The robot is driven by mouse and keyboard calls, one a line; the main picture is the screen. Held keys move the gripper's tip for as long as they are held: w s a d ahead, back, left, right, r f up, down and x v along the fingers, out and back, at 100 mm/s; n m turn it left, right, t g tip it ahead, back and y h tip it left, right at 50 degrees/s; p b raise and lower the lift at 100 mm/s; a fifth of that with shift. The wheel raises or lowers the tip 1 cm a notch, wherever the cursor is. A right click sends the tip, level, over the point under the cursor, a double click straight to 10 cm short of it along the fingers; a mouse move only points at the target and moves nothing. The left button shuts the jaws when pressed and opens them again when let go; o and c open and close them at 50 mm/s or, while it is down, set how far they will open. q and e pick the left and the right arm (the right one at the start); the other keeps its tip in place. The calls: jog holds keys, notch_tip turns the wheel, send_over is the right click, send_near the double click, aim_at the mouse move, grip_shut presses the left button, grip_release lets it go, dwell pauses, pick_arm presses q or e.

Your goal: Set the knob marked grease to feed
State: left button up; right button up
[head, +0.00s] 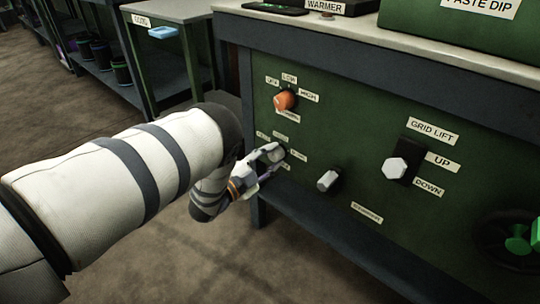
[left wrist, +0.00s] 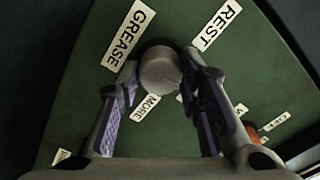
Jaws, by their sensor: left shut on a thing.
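The grease knob (left wrist: 160,70) is a grey round knob on the green panel (head: 350,115). The GREASE label (left wrist: 127,33) is beside it in the left wrist view, with REST (left wrist: 216,25) and MORE (left wrist: 146,107) around it. Another label is mostly hidden behind a finger, and I cannot read a feed label. My left gripper (left wrist: 161,82) is shut on the knob, one finger on each side. In the head view the knob (head: 276,154) is partly covered by my left gripper (head: 268,162). I cannot tell which label the knob points to. My right gripper is not in view.
An orange knob (head: 285,99) sits just above on the panel. A pale knob (head: 328,180) is to the right, then the grid lift switch (head: 396,168) and a dark wheel with a green hub (head: 518,238). A worktop edge (head: 370,40) overhangs the panel.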

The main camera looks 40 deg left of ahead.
pick_arm(q)
jog(key=shift+a+m, duration=0.1)
jog(key=shift+m, duration=0.5)
jog(key=o, duration=1.2)
jog(key=shift+c, duration=0.2)
jog(key=s, duration=1.2)
jog(key=shift+a, duration=0.45)
